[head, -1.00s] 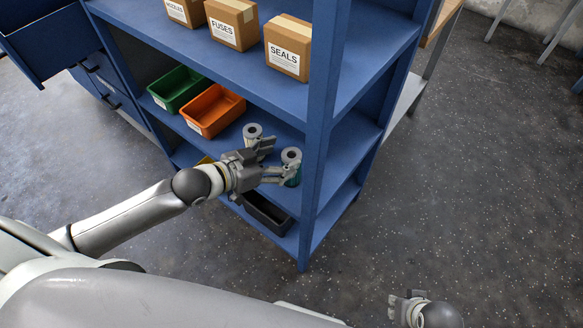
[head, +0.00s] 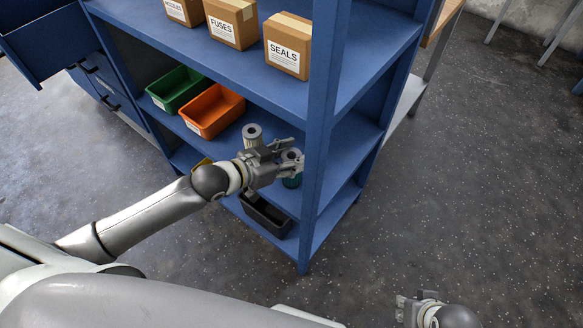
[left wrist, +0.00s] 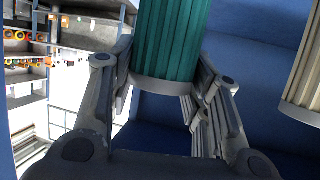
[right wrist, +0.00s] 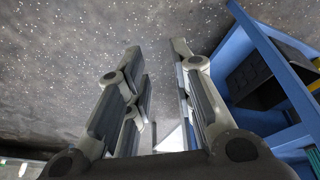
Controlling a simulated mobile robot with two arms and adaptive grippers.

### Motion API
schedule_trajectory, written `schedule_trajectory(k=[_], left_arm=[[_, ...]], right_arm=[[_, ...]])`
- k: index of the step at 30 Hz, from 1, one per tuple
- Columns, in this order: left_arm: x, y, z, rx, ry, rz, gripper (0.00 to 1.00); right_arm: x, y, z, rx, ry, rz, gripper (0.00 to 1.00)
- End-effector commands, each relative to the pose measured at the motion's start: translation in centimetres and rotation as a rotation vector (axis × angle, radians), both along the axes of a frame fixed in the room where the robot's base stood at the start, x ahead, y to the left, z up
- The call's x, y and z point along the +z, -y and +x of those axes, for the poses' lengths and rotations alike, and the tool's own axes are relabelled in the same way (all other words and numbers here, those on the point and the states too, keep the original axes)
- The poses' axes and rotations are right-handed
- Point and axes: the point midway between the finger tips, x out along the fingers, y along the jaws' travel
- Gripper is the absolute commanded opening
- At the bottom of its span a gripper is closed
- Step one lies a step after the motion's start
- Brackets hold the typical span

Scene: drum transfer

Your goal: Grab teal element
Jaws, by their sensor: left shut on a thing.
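The teal element (left wrist: 170,40) is a pleated cylinder with a pale end ring. In the head view the teal element (head: 291,180) stands on the middle shelf beside the front right post, its grey top ring showing. My left gripper (head: 283,163) is around it; in the left wrist view the fingers (left wrist: 165,85) close on it from both sides. A second, cream pleated element (left wrist: 308,70) is at the right of that view; in the head view it (head: 252,134) stands behind my left gripper. My right gripper (right wrist: 158,75) is open and empty, low over the floor.
The blue shelf post (head: 320,150) stands close to the right of the teal element. An orange bin (head: 212,110) and a green bin (head: 180,89) are left on the same shelf. A black bin (head: 266,213) is below. Cardboard boxes (head: 287,45) stand on the shelf above.

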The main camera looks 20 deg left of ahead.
Motion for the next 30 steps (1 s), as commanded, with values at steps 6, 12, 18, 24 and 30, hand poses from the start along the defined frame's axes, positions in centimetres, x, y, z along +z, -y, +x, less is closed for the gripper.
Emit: schedule_trajectory(k=[6,12,18,24,30], left_arm=[[0.0,0.0,0.0,0.000,0.000,0.000,0.04],[0.1,0.0,0.0,0.000,0.001,-0.001,0.04],[0.6,0.0,0.0,0.000,0.003,-0.002,0.04],[2.4,0.0,0.0,-0.001,0.004,0.000,0.04],[5.5,0.0,0.0,-0.001,0.004,0.000,0.04]], right_arm=[[0.0,0.0,0.0,0.000,0.000,0.000,0.23],[0.0,0.0,0.0,0.000,0.000,0.000,0.23],[0.0,0.0,0.1,0.000,0.004,0.001,0.23],[-2.3,-0.2,0.3,0.004,-0.013,0.001,0.23],[-5.6,-0.2,0.1,0.006,-0.034,0.000,0.23]])
